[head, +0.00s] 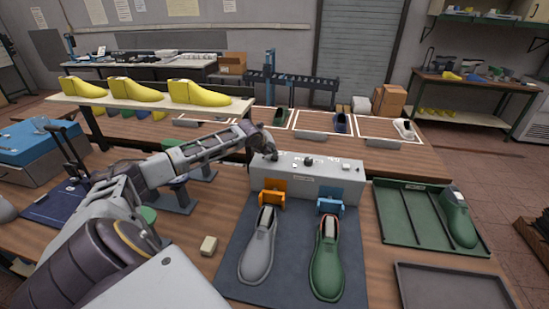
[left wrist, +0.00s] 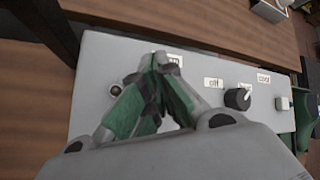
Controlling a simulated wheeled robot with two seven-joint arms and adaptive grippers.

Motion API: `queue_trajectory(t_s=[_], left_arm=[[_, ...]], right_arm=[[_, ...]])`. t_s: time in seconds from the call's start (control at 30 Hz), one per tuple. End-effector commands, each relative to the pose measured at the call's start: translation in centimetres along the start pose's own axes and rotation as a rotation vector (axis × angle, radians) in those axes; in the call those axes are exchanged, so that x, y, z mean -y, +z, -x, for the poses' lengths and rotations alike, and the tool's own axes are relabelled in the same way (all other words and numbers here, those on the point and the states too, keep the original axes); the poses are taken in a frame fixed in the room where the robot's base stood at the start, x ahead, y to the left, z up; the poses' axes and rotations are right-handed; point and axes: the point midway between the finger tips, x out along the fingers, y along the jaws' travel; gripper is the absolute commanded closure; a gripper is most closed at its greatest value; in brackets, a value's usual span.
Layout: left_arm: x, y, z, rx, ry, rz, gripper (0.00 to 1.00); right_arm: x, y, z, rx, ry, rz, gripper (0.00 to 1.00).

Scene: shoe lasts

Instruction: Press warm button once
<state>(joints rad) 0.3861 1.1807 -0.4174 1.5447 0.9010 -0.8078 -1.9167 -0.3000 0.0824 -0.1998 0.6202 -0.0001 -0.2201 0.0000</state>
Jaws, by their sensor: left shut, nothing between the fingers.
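The light grey control box (head: 305,175) stands on the bench behind the shoes, and its top also shows in the left wrist view (left wrist: 90,70). My left gripper (head: 270,154) is over the left part of its top. Its green-padded fingers (left wrist: 160,68) are shut and empty, and they partly cover a label (left wrist: 174,60). A warm button cannot be made out; the fingers hide that spot. I cannot tell whether the fingertips touch the box. A black knob (left wrist: 238,98) sits to the right, near an "off" label (left wrist: 213,83). My right gripper is not in view.
An orange clamp (head: 272,193) and a blue clamp (head: 331,200) stand before the box. A grey shoe (head: 258,250) and a green shoe (head: 326,262) lie on the dark mat. A green tray (head: 405,215) is at right. Yellow lasts (head: 200,92) stand on a shelf behind my left arm.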

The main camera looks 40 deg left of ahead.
Motion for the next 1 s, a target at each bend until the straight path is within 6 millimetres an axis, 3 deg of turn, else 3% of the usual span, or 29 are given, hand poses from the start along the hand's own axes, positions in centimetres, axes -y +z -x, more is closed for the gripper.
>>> queue_trajectory(t_s=[1.0], left_arm=[[-0.40, -0.40, -0.52, -0.001, 0.001, 0.000, 1.00]], right_arm=[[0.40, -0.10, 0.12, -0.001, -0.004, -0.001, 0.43]])
